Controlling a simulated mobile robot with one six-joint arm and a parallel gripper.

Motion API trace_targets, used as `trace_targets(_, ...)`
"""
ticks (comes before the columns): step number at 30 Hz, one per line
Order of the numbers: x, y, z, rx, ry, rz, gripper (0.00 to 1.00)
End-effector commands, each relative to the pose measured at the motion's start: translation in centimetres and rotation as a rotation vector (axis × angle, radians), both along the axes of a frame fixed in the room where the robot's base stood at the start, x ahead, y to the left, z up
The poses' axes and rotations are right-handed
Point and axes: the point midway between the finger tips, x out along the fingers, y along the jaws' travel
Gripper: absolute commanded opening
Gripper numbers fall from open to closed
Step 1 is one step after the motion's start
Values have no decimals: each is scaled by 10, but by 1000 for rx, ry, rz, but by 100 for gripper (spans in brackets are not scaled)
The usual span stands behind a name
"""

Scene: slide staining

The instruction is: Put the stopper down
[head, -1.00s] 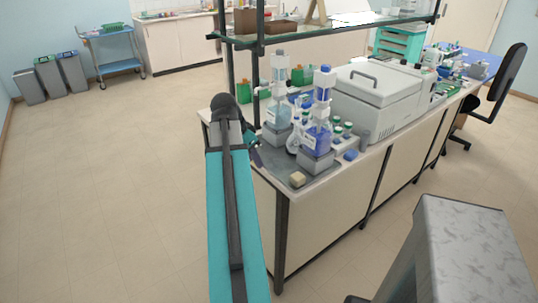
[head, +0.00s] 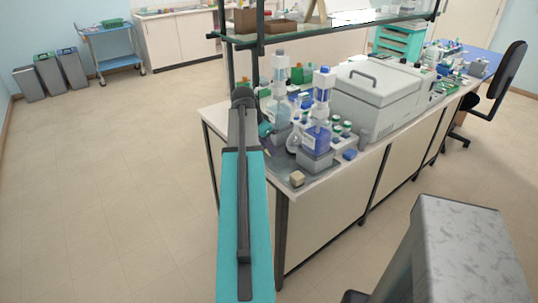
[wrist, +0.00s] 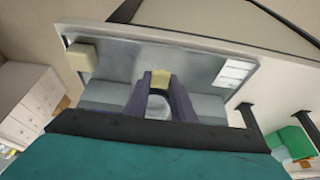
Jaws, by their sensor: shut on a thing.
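In the wrist view my gripper (wrist: 161,76) is shut on a small pale yellow piece, which I take to be the stopper (wrist: 160,80). It sits between the two dark purplish fingertips, over a grey tray (wrist: 190,62). I cannot tell whether the stopper touches the tray. The grey tray (head: 283,176) shows there to the right of my arm.
Bottles with blue liquid (head: 317,135) and clear liquid (head: 279,108) stand close to my arm. A glass shelf (head: 330,33) hangs above; a white machine (head: 377,95) stands right.

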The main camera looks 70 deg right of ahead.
Motion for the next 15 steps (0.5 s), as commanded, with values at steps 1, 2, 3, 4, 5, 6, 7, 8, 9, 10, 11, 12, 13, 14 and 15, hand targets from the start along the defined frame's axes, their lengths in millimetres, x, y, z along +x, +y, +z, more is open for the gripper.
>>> trace_targets(1,0,0,0,0,0,0,2)
trace_targets(2,0,-1,0,0,0,0,2)
trace_targets(3,0,-2,0,0,0,0,2)
trace_targets(4,0,-3,0,0,0,0,2)
trace_targets(5,-1,-5,0,0,1,0,2)
trace_targets(6,-1,-8,0,0,1,0,2)
trace_targets(7,-2,-11,0,0,1,0,2)
trace_targets(8,-2,-14,0,0,1,0,2)
trace_targets(9,-3,-14,-2,2,1,-1,2)
trace_targets(10,-3,-13,-6,2,1,0,2)
trace_targets(11,-3,-12,-9,2,1,0,2)
trace_targets(12,-3,-12,-13,2,1,0,2)
trace_targets(13,-3,-12,-16,2,1,0,2)
trace_targets(14,-3,-12,-19,2,1,-1,2)
trace_targets(15,-3,-12,-23,2,1,-1,2)
